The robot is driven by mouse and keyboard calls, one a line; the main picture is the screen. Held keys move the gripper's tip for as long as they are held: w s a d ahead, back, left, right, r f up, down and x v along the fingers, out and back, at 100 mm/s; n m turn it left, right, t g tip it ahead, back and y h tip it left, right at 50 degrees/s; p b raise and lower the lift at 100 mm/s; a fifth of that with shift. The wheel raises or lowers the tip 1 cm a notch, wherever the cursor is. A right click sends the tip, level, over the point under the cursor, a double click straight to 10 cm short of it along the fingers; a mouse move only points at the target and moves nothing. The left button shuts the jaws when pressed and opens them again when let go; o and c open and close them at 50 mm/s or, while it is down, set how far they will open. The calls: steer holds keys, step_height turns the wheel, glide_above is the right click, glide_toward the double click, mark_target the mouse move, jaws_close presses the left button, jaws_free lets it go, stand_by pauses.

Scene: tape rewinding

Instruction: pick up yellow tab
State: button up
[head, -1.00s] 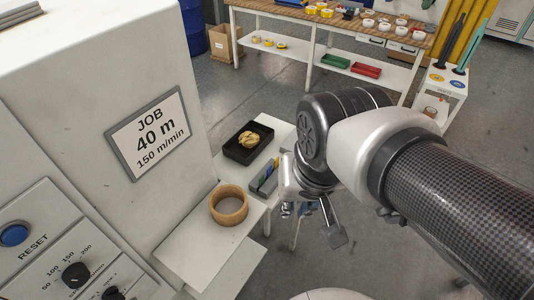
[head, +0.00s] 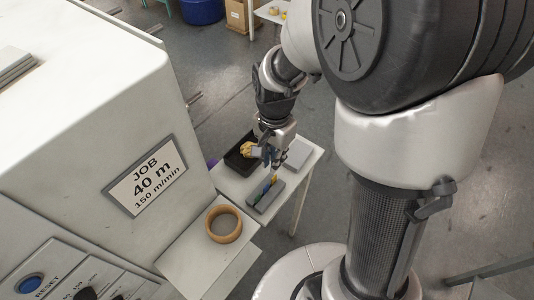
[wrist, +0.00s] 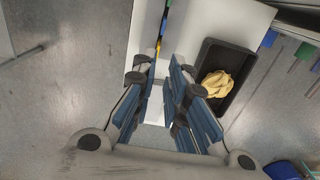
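The yellow tab (head: 267,186) stands among green and blue tabs in the small grey holder (head: 265,202) on the white side table. In the wrist view the yellow tab (wrist: 158,45) is a small patch just beyond my fingertips, partly hidden by them. A blue tab (wrist: 164,25) is just past it.
A black tray (head: 236,164) with a crumpled yellow cloth (wrist: 217,84) is beside the gripper. A pale plate (head: 299,153) lies on the table. A tan tape roll (head: 224,224) rests on the machine's shelf. The large machine (head: 90,120) stands to the left.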

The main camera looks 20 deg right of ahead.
mark_target(274, 181)
steer(key=f+b, duration=0.1)
steer(key=f, duration=0.3)
steer(key=f+b, duration=0.1)
steer(key=f, duration=0.4)
steer(key=shift+d+f+b, duration=0.2)
steer(key=shift+f+b, duration=0.1)
steer(key=shift+b, duration=0.05)
steer(key=shift+c, duration=0.5)
jaws_close()
steer(key=shift+r, duration=0.1)
